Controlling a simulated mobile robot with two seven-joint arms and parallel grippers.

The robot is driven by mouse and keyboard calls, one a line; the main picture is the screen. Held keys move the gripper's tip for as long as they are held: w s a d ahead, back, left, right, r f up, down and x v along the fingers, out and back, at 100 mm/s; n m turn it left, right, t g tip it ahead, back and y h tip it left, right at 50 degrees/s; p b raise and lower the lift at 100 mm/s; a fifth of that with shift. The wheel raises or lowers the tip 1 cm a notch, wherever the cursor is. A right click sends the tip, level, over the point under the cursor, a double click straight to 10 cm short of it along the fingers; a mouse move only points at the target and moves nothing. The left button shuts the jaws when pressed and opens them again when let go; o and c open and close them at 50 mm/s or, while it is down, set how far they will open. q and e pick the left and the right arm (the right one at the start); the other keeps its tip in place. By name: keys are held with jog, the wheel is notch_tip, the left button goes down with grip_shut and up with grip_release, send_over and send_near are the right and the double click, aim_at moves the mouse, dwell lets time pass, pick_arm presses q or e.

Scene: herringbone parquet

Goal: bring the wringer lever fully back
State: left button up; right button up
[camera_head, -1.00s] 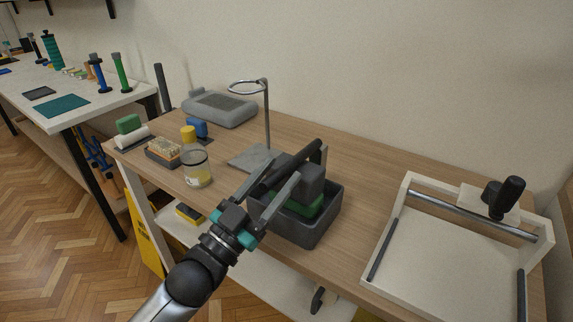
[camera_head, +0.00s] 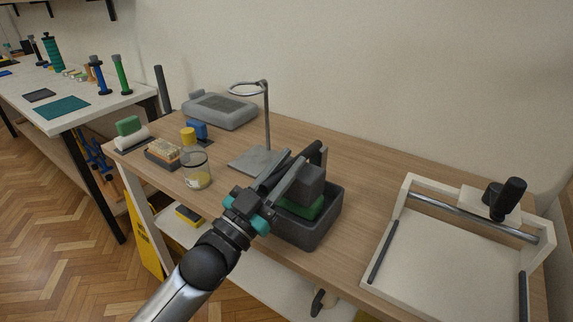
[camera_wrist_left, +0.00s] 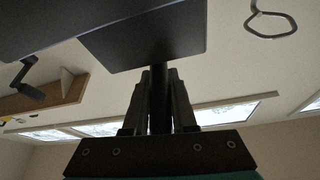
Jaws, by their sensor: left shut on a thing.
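The wringer is a dark grey open box (camera_head: 318,232) near the table's front edge, with a green block (camera_head: 303,208) inside under a dark grey press block (camera_head: 312,184). My left gripper (camera_head: 287,168) reaches in from the front left, above the box's left side. It is shut on the black wringer lever, which is largely hidden between the fingers in the head view. In the left wrist view the lever (camera_wrist_left: 159,100) runs between the two fingers, below the large grey block (camera_wrist_left: 145,40). My right gripper is not in view.
A ring stand (camera_head: 267,120) stands behind the box. A glass jar (camera_head: 197,172), a brush block (camera_head: 163,150) and a grey case (camera_head: 220,110) lie left. A white frame tray (camera_head: 405,200) with a roller and black crank (camera_head: 507,198) lies right. Tabletop between box and tray is clear.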

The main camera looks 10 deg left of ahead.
pick_arm(q)
grip_shut()
dwell(0.9)
